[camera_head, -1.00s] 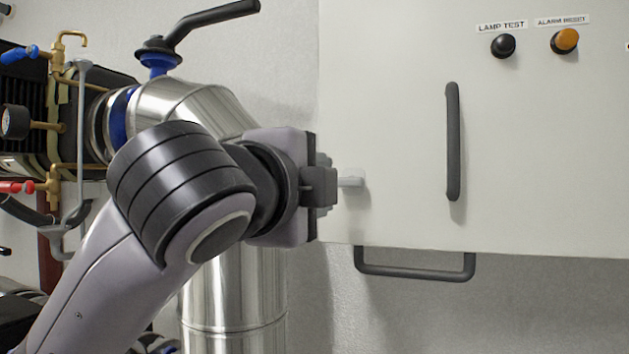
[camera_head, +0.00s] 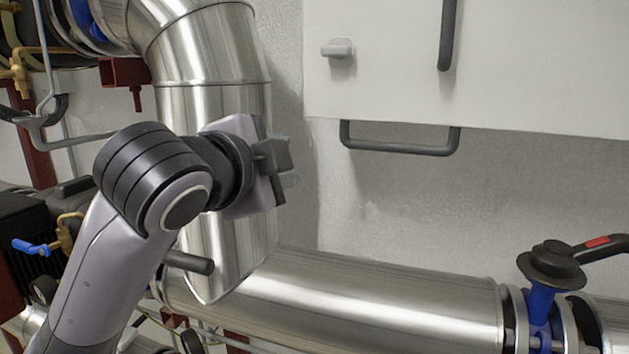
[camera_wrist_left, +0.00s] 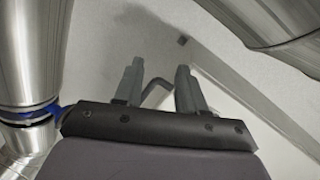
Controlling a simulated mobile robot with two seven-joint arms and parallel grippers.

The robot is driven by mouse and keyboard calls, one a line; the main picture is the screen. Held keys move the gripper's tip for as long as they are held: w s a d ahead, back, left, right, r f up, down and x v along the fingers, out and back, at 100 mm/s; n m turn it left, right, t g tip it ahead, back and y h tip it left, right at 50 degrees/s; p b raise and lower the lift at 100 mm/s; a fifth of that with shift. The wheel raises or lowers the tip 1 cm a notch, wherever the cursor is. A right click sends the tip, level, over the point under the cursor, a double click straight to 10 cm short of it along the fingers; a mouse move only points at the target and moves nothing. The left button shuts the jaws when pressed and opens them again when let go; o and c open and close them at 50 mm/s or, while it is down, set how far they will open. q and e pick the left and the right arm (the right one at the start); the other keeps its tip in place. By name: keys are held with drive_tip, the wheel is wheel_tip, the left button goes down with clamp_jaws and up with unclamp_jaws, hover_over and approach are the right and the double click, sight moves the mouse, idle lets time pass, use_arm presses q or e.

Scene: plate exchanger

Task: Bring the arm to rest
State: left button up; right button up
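My left arm comes in from the lower left in the head view, and its gripper (camera_head: 280,172) is in front of the vertical steel duct. The gripper is below and left of the white cabinet (camera_head: 390,90) and touches nothing that I can see. In the left wrist view the two fingers (camera_wrist_left: 158,75) stand apart with nothing held between them. A dark bent bar shows in the gap, behind the fingers. A grey latch knob (camera_head: 338,50) sits on the cabinet front, clear of the gripper. My right gripper is in neither view.
A dark bar handle (camera_head: 400,148) hangs under the cabinet, and a vertical handle (camera_head: 447,35) is on its front. Steel ducting (camera_head: 350,300) runs along the bottom. A blue valve with a black lever (camera_head: 550,265) stands at lower right. The wall below the cabinet is clear.

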use_arm(q)
drive_tip(key=s+a+f+n+g+y, duration=0.1)
drive_tip(key=s+a+f+n+g, duration=0.15)
drive_tip(key=f, duration=0.65)
drive_tip(key=s+a+f+n+g+y, duration=0.1)
drive_tip(key=s+a+f+n, duration=0.15)
drive_tip(key=f, duration=0.65)
drive_tip(key=s+a+f+n+g, duration=0.15)
drive_tip(key=a+f+n, duration=0.25)
drive_tip(key=f, duration=0.6)
drive_tip(key=s+a+f+n+g+y, duration=0.25)
drive_tip(key=s+a+f, duration=0.25)
drive_tip(key=s+f, duration=0.45)
drive_tip(key=s+a+f+n+g+y, duration=0.1)
drive_tip(key=s+a+f+n+g, duration=0.5)
drive_tip(key=s, duration=0.7)
drive_tip(key=w+d+f+m+t+h+p, duration=0.1)
drive_tip(key=w+d+f+m+t+h, duration=0.1)
drive_tip(key=w+d+f+t, duration=0.2)
drive_tip(key=shift+w+d+f+t, duration=0.15)
drive_tip(key=shift+w+f+t, duration=1.45)
drive_tip(key=shift+f+t, duration=1.05)
drive_tip(key=shift+r, duration=0.15)
